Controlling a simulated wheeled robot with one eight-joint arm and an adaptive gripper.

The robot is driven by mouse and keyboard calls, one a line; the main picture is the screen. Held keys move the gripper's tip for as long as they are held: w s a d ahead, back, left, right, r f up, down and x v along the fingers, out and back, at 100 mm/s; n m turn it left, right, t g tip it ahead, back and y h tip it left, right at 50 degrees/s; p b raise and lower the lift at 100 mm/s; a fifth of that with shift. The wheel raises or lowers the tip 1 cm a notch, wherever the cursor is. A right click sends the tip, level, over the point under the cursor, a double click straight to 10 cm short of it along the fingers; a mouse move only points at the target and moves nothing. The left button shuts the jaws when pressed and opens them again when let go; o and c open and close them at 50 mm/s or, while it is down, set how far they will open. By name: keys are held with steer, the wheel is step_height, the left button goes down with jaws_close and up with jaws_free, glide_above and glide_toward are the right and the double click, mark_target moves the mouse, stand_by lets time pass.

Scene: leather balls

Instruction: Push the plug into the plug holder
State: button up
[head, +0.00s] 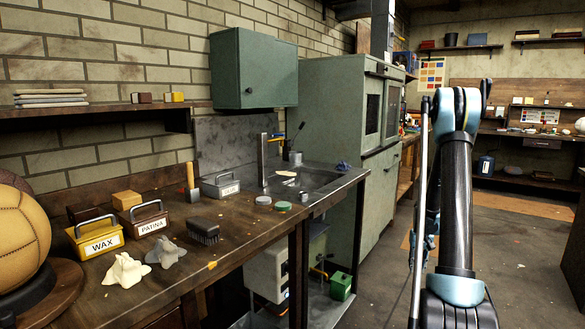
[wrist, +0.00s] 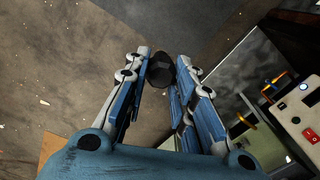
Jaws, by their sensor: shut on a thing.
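In the wrist view my gripper (wrist: 161,66) has its two blue-and-white fingers closed on a small dark, rounded object (wrist: 161,72), which looks like the plug. It sits between the fingertips, with open floor beyond it. The fingers hide part of its sides. In the head view my arm stands at the right and my gripper is mostly hidden behind it, so I cannot make out the plug there. I cannot identify the plug holder with certainty in either view.
A pale box with a red switch (wrist: 303,100) and orange loops stands at the right in the wrist view. The workbench (head: 190,260) holds a wax tin (head: 95,238), a patina tin (head: 145,220) and a brush (head: 203,232). A sink (head: 315,180) is at its far end. Floor right of the bench is clear.

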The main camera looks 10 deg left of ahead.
steer(key=shift+s+a, duration=0.25)
steer(key=shift+s, duration=0.15)
